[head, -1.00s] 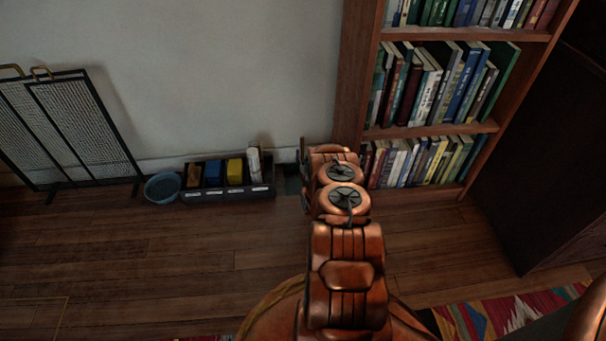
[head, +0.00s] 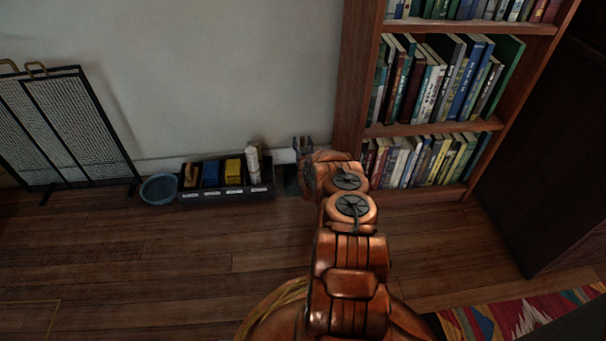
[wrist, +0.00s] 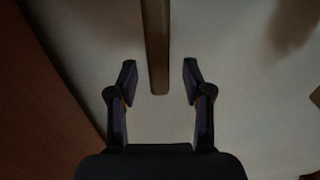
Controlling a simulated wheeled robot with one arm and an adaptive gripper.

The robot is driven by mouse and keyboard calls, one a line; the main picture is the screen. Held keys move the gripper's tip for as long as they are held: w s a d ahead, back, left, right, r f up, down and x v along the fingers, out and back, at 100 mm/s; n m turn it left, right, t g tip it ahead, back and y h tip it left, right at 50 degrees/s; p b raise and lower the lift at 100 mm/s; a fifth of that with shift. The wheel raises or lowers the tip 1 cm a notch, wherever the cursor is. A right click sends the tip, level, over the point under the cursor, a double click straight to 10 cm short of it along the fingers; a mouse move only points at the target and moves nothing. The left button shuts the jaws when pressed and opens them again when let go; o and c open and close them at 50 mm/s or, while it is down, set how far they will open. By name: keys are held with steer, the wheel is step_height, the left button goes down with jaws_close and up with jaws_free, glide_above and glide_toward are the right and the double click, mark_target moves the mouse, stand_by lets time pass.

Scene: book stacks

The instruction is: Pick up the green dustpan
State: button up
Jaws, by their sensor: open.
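A small dark, greenish flat thing (head: 291,180) lies on the floor by the wall, just right of the black caddy. It may be the dustpan, but my arm covers part of it and I cannot be sure. My gripper (head: 303,145) is near the wall, above and slightly right of it in the head view. In the wrist view my gripper (wrist: 160,78) is open, with its two fingers apart. A narrow brown bar (wrist: 157,45) runs between the fingertips in the picture, touching neither. I cannot tell what it belongs to.
The black caddy (head: 225,192) holds several items, with a blue bowl (head: 160,189) to its left. A bookcase (head: 352,105) stands close on the right of my gripper. A fireplace screen (head: 65,130) leans at the left. The wooden floor (head: 150,265) in front is clear.

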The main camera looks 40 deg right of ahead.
steer(key=shift+c, duration=0.2)
jaws_close()
stand_by(0.3)
stand_by(0.3)
